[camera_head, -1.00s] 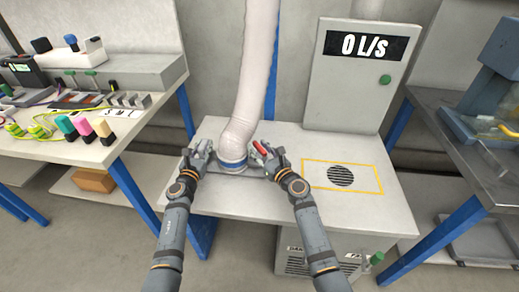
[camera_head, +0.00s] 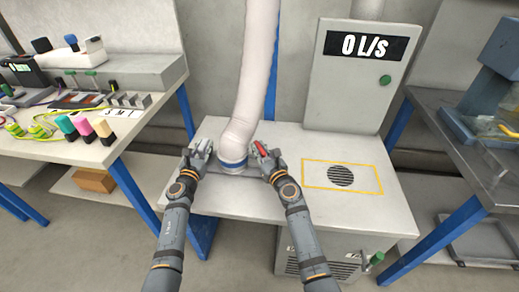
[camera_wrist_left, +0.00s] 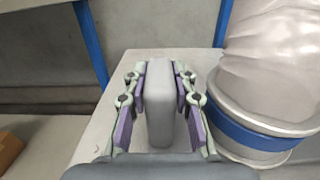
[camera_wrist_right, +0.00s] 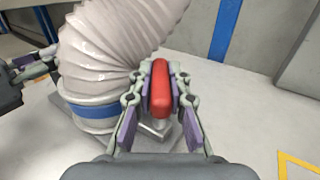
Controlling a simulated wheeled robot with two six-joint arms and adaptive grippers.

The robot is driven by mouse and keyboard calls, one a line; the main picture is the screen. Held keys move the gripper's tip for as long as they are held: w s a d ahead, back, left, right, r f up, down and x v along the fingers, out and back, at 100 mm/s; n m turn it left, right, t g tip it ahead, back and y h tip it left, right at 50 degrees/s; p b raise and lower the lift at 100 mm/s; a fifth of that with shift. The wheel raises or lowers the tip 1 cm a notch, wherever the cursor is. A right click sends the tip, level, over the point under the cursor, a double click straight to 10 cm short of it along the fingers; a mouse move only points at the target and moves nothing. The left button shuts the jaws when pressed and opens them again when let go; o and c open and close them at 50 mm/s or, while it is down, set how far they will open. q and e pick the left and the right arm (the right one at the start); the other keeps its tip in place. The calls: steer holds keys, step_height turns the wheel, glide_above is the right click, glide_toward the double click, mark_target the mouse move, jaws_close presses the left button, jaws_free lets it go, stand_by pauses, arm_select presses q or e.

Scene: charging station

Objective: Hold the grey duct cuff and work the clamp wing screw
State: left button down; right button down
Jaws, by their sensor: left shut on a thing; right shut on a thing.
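The pale ribbed duct (camera_head: 245,90) comes down to the bench and ends in a cuff with a blue band (camera_head: 233,163). My left gripper (camera_head: 203,148) is left of the cuff, shut on an upright grey grip piece (camera_wrist_left: 158,105) seen between its fingers in the left wrist view. Its join to the cuff is hidden. My right gripper (camera_head: 259,150) is right of the cuff, shut on the red wing screw handle (camera_wrist_right: 161,88). A small metal part (camera_wrist_right: 154,128) shows below the red handle. The blue band also shows in both wrist views, beside the grippers.
The bench (camera_head: 215,203) has free room in front and to the right, with a round vent grille (camera_head: 340,176) inside a yellow outline. A grey cabinet with a display reading 0 L/s (camera_head: 369,45) stands behind. A cluttered table (camera_head: 85,150) is at left.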

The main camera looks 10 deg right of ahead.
steer(key=c, duration=1.3)
jaws_free()
steer(key=v, duration=1.2)
steer(key=shift+d+f, duration=0.1)
